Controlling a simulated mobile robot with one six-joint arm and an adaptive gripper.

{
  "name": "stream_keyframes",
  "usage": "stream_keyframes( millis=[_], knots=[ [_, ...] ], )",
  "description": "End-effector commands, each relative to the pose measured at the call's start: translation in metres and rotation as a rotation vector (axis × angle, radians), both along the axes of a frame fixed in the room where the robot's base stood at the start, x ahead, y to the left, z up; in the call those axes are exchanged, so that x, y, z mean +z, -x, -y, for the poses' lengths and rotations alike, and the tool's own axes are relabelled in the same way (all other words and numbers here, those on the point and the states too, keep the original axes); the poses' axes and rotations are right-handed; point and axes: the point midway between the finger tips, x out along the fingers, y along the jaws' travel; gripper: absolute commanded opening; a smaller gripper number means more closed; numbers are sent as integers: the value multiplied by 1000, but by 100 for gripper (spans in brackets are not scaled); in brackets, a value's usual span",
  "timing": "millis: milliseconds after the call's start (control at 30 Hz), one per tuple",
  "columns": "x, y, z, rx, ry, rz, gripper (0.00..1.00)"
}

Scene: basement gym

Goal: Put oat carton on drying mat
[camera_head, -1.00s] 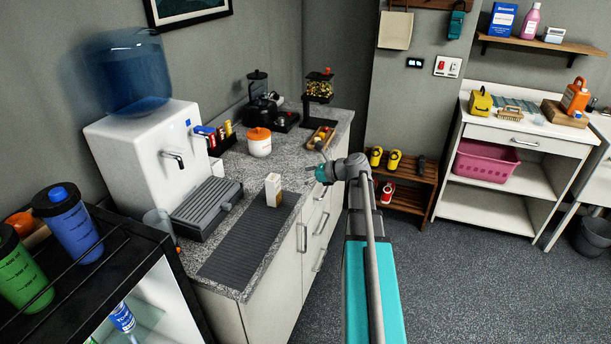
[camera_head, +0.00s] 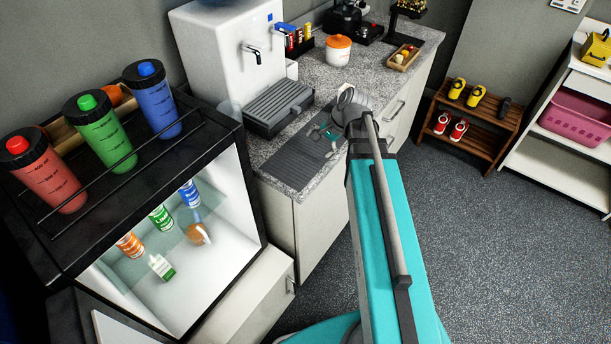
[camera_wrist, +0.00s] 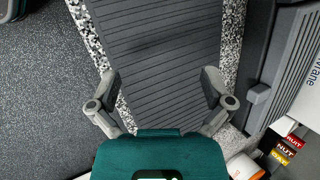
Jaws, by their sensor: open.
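The dark ribbed drying mat (camera_head: 288,168) lies on the speckled counter; it fills the middle of the wrist view (camera_wrist: 165,45). My gripper (camera_head: 331,146) is over the mat's right part in the head view. In the wrist view my gripper (camera_wrist: 160,76) points down at bare mat, its fingers apart with nothing between them.
A white water dispenser (camera_head: 218,60) with its grey drip tray (camera_head: 279,106) stands beside the mat. A white canister with an orange lid (camera_head: 338,50) and a small wooden tray (camera_head: 404,57) stand farther back. Open floor (camera_head: 480,240) lies right of the counter.

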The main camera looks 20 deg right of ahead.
Motion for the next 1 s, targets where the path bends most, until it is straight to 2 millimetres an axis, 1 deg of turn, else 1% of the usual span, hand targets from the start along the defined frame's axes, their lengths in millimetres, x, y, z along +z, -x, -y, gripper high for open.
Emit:
stream_keyframes(
  millis=[33, 200, 400, 500, 600, 700, 1000],
  knots=[
    [-4, 13, -14, 97, 58, 6, 100],
    [-15, 45, -42, 425, 248, 21, 100],
    [-21, 76, -62, 766, 422, 19, 100],
    [-22, 84, -66, 878, 475, 14, 100],
    [-22, 89, -69, 945, 504, 9, 100],
    [-22, 91, -69, 972, 517, 6, 100],
    [-22, 90, -69, 972, 516, 8, 100]
  ],
)
